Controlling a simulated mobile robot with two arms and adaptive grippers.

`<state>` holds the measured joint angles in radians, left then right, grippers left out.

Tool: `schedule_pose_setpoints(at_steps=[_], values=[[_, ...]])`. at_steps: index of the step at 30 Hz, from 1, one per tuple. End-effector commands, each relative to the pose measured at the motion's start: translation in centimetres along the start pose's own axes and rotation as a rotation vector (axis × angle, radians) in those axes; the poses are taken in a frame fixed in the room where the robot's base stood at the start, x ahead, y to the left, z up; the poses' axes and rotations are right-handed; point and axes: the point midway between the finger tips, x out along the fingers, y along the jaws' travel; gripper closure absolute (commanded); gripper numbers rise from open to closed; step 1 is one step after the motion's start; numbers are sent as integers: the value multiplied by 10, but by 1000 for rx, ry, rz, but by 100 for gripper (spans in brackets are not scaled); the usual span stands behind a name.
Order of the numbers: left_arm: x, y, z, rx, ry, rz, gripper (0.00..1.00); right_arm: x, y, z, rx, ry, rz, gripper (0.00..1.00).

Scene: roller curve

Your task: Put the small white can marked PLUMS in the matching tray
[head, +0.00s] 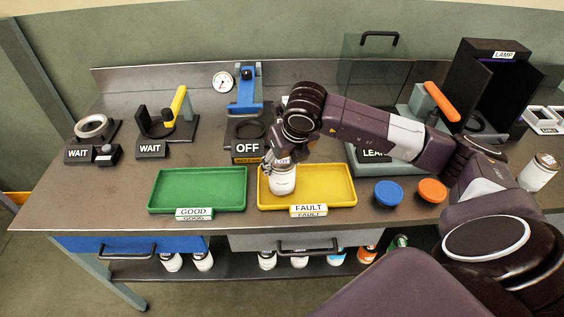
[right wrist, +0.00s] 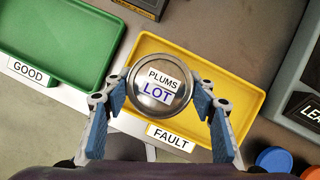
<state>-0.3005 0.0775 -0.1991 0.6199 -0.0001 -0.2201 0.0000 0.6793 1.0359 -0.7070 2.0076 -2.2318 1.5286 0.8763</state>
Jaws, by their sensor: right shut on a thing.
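The small white can (head: 283,182) is in the head view at the left half of the yellow FAULT tray (head: 335,199). Its metal lid with the words PLUMS and LOT (right wrist: 160,90) faces up in the right wrist view. My right gripper (head: 282,163) comes from above and is shut on the can, one finger on each side. The can looks upright; I cannot tell whether its base touches the tray floor. The green GOOD tray (head: 198,170) is empty, to the left. My left gripper is not in view.
Another white can (head: 539,173) stands at the right. A blue disc (head: 388,193) and an orange disc (head: 432,190) lie right of the yellow tray. Test stations, including one marked OFF (head: 247,148), line the back. Bottles stand on the shelf below.

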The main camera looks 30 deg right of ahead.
Motion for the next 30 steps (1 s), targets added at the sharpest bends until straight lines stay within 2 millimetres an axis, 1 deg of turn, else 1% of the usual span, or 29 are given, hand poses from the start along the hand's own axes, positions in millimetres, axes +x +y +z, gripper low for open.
schedule_pose_setpoints(at_steps=[4,5,9,17,21,22,26,30], values=[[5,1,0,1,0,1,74,3,0,0,0,-3,1,86],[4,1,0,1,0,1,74,3,0,-1,0,-1,1,46],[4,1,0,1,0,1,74,2,0,-1,0,0,1,31],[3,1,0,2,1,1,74,2,0,-1,0,0,0,31],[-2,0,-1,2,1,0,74,-3,0,1,0,0,0,31],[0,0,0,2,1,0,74,-4,0,1,0,-2,1,31],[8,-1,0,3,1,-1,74,-27,1,1,-1,-5,2,31],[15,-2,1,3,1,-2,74,-59,0,1,-1,-7,1,31]])
